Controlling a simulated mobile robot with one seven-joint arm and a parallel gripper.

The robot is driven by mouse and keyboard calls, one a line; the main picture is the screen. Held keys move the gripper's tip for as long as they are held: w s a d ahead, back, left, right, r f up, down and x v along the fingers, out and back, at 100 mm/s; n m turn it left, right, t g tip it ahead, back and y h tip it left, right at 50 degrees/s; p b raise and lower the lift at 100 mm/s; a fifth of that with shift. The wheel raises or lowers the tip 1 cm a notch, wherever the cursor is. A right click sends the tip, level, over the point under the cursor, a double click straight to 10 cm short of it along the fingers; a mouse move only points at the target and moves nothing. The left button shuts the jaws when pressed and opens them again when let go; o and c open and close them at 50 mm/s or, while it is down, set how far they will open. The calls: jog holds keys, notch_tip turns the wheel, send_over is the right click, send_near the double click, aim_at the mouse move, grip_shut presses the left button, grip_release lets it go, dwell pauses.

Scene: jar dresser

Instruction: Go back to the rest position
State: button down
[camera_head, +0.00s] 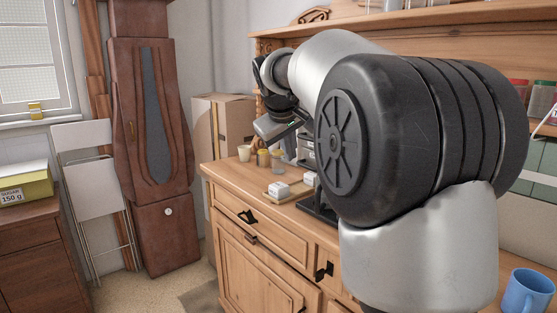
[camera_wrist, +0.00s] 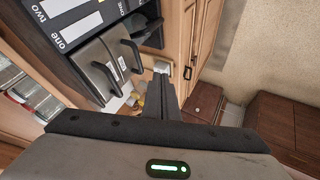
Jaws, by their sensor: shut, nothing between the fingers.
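My gripper (camera_wrist: 163,76) shows in the wrist view with its two dark fingers together and nothing held between them. In the head view, my arm reaches over the wooden dresser (camera_head: 257,205), and the gripper's housing with a green light is partly seen beyond the arm's large black joint. The fingertips cannot be made out there. In the wrist view, a white block (camera_wrist: 161,66) appears just beyond the fingertips; I cannot tell the exact gap.
A black rack (camera_wrist: 92,45) with metal bins and labels is left of the fingers. The dresser top holds a tray (camera_head: 271,197), small jars (camera_head: 264,158) and a cup (camera_head: 244,153). A blue mug (camera_head: 526,294) stands at lower right. A tall clock (camera_head: 150,150) and folding chair (camera_head: 92,190) stand left.

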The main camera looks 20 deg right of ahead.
jog(key=s+a+r+m+y+p, duration=0.1)
jog(key=s+a+p, duration=0.15)
jog(key=s, duration=0.65)
jog(key=s+a+r+y+p, duration=0.15)
jog(key=s+a, duration=0.25)
jog(key=s, duration=0.5)
jog(key=s+a+f+m+p, duration=0.1)
jog(key=s+f, duration=0.3)
jog(key=s, duration=0.4)
jog(key=s+a+f+m+g+y+p, duration=0.1)
jog(key=s+a+f+p, duration=0.2)
jog(key=s+f, duration=0.2)
jog(key=s, duration=0.3)
jog(key=shift+s+a, duration=0.25)
jog(key=shift+s, duration=0.1)
